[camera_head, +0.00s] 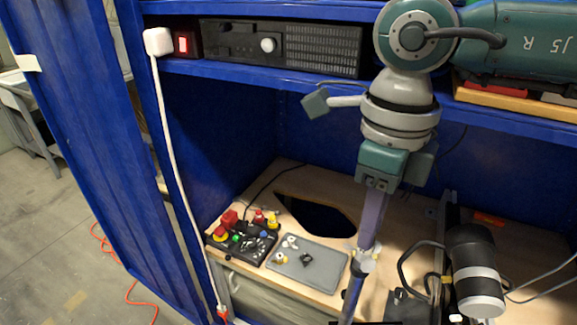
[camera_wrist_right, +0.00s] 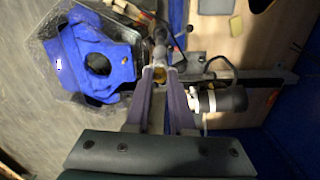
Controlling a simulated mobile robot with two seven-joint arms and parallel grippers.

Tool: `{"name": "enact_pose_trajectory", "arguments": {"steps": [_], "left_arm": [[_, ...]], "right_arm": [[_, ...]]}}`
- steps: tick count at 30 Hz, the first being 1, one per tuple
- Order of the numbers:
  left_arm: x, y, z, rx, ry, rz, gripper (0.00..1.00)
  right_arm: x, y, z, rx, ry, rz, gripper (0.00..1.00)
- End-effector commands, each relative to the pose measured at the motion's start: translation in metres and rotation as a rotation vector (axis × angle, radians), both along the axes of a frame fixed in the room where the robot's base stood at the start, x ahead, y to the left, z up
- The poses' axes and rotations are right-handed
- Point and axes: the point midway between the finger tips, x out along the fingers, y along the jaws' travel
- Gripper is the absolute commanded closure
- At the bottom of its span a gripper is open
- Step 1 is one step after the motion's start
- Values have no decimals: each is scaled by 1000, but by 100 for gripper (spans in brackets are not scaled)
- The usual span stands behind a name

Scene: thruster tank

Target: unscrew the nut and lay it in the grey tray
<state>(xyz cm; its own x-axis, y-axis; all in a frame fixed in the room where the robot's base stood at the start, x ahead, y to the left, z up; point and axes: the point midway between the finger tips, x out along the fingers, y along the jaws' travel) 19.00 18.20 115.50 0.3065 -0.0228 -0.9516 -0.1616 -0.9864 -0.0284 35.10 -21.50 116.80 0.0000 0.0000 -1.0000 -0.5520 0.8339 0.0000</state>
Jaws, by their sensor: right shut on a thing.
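My right gripper (camera_head: 362,252) reaches down from above with its purple fingers at the front right of the wooden shelf. In the right wrist view its fingertips (camera_wrist_right: 159,75) close on a small brass-yellow nut (camera_wrist_right: 158,73), at a metal fitting (camera_wrist_right: 160,48). The fingers hide most of the nut, and I cannot tell whether it is still on the thread. The grey tray (camera_head: 325,268) lies to the left of the gripper, with several small yellow, white and black parts on it. My left gripper is not in view.
A black box with coloured buttons (camera_head: 242,242) stands left of the tray. A dark cutout (camera_head: 315,215) opens behind it. A black-and-white cylinder (camera_head: 476,268) with cables stands to the right. Blue cabinet walls (camera_head: 215,125) enclose the space. A clear bin with blue contents (camera_wrist_right: 95,60) shows in the wrist view.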

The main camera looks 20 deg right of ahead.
Motion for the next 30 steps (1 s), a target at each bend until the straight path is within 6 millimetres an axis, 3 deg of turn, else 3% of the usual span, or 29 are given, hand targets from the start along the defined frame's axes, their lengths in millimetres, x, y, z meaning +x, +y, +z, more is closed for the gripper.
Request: {"name": "enact_pose_trajectory", "arguments": {"steps": [1, 6, 30], "left_arm": [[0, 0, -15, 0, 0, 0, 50], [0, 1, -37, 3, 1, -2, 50], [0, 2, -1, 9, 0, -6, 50]], "right_arm": [[1, -1, -7, -2, -5, 102, 100], [1, -1, -6, -2, -4, 453, 100], [0, 0, 37, 0, 0, 431, 100]]}}
